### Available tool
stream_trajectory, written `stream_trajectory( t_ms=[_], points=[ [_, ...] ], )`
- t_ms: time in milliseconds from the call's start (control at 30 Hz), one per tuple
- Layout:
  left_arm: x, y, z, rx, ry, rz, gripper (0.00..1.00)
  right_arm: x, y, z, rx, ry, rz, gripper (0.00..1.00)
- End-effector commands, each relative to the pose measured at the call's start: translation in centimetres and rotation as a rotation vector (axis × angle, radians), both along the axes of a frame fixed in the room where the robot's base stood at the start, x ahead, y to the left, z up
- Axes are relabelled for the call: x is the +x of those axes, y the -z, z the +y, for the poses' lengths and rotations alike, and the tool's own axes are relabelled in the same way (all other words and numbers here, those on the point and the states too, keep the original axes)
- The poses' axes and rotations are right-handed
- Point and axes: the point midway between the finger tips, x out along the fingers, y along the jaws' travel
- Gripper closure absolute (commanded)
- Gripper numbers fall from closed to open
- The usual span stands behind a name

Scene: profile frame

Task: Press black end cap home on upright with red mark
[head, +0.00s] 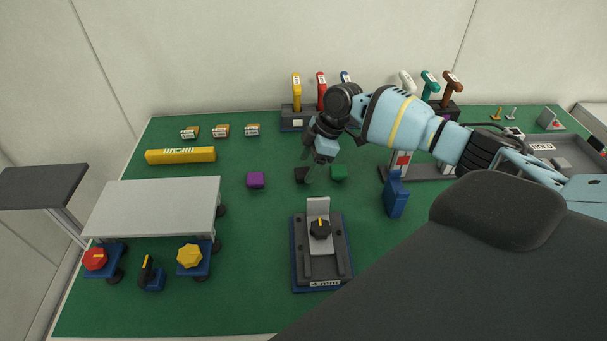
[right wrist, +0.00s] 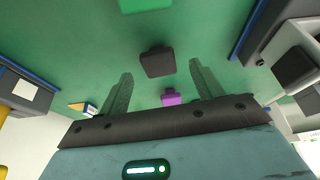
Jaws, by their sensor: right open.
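The black end cap (head: 301,174) lies on the green mat between a purple cap (head: 256,180) and a green cap (head: 338,173). My right gripper (head: 315,168) is open above it, pointing down, and partly covers it in the head view. In the right wrist view the black end cap (right wrist: 157,62) shows between the fingertips, with the gripper empty. The upright with the red mark (head: 402,161) stands to the right on a grey base, partly behind my right arm. My left gripper is out of view.
A blue block (head: 396,196) stands in front of the upright. A fixture with a black knob (head: 320,229) is nearer. A grey platform (head: 155,207) and red and yellow knobs are at left. Racks with coloured handles (head: 298,119) line the back. Mat around the caps is clear.

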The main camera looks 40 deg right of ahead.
Motion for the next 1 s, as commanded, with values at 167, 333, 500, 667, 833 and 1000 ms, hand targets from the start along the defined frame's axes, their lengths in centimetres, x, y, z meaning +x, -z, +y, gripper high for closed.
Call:
stream_trajectory(
  t_ms=[167,333,500,667,833,1000],
  points=[
    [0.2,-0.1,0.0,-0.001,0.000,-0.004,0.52,0.3,1.7,0.6,0.000,0.000,0.001,0.35],
    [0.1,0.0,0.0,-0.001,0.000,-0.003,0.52,0.4,2.0,0.7,0.001,0.001,-0.001,0.35],
    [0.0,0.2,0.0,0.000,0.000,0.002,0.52,0.3,1.9,0.7,0.001,0.001,0.000,0.42],
    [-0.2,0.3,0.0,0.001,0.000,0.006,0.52,0.3,1.9,0.7,0.001,0.001,0.000,0.63],
    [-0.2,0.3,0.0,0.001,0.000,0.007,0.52,0.3,1.9,0.7,0.001,0.001,0.000,0.82],
    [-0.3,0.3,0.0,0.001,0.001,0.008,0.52,0.3,1.9,0.7,0.001,0.001,0.000,0.82]
  ],
)
